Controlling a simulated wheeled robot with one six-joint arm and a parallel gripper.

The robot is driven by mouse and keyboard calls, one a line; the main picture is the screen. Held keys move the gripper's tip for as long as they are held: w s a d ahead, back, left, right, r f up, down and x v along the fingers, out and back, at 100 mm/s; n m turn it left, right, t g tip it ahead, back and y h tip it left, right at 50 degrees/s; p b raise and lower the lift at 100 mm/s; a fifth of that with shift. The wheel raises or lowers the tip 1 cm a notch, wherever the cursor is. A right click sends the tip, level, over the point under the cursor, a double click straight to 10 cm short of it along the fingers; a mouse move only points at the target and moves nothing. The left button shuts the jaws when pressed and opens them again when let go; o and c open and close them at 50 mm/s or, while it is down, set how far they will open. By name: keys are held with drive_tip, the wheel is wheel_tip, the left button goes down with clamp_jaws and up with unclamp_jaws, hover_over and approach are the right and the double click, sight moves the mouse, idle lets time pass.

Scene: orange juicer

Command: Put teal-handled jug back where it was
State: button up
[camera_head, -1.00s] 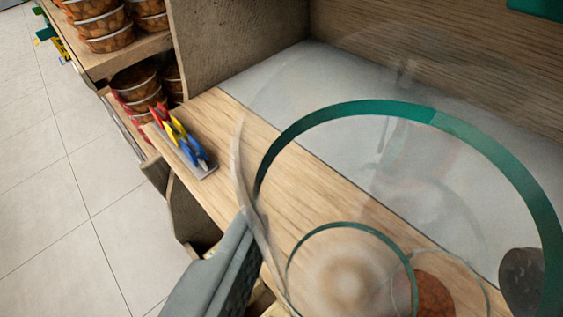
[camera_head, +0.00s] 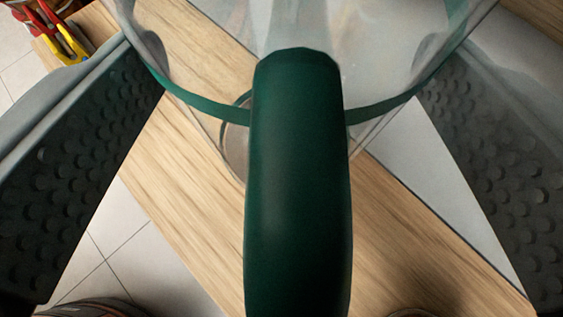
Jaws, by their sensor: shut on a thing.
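The teal-handled jug (camera_head: 300,180) fills the middle of the view, close to the camera. Its dark green-teal handle points towards me, and its clear body with a teal band is behind. My gripper (camera_head: 292,88) has one dark, dimpled finger on each side of the jug and is shut on its clear body. The handle hangs between the fingers without visible contact. The far side of the jug is cut off by the top edge. Whether its bottom touches the counter cannot be told.
A wooden counter (camera_head: 180,200) runs diagonally beneath, with a pale grey surface (camera_head: 440,185) at right. Red and yellow handled tools (camera_head: 62,38) lie at upper left. Tiled floor (camera_head: 150,255) shows beyond the counter's left edge.

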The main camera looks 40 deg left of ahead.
drive_tip(key=shift+f, duration=2.95)
drive_tip(key=o, duration=1.1)
drive_tip(key=shift+f, duration=0.15)
drive_tip(key=shift+s+d+r, duration=0.15)
drive_tip(key=shift+s+r, duration=0.05)
drive_tip(key=shift+r, duration=0.1)
drive_tip(key=v, duration=1.1)
drive_tip(key=shift+s+d, duration=0.15)
drive_tip(key=shift+s, duration=0.1)
